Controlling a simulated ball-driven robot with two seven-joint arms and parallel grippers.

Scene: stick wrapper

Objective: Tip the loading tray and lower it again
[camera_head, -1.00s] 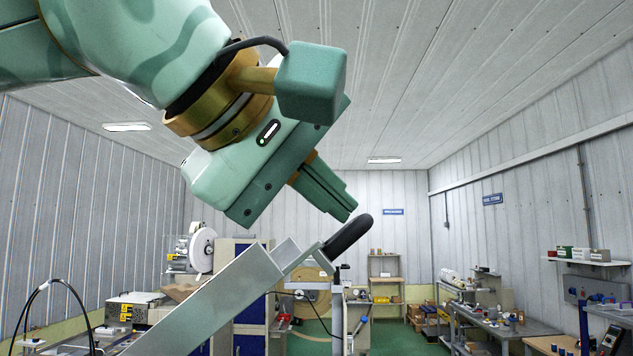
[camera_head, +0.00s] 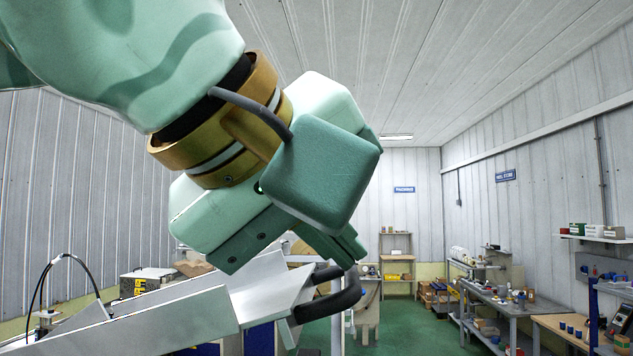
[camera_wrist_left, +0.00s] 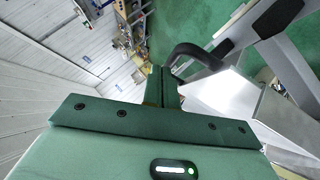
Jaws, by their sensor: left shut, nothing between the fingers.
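The loading tray (camera_head: 190,318) is a grey metal channel rising from the lower left of the head view, tilted with its near-right end up. A black curved handle (camera_head: 340,300) sticks out from that end; the handle also shows in the wrist view (camera_wrist_left: 205,53). My left gripper (camera_head: 350,250) is shut and empty, pointing down to the right just above the handle. Its fingers, seen in the wrist view (camera_wrist_left: 162,85), lie beside the handle; I cannot tell whether they touch. My wrist hides part of the tray's far side. My right gripper is out of view.
A grey machine box (camera_head: 148,280) and a black looped cable (camera_head: 75,262) stand behind the tray at left. Workbenches (camera_head: 510,310) line the right wall, with shelves (camera_head: 395,265) at the back. The green floor (camera_head: 400,325) between is clear.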

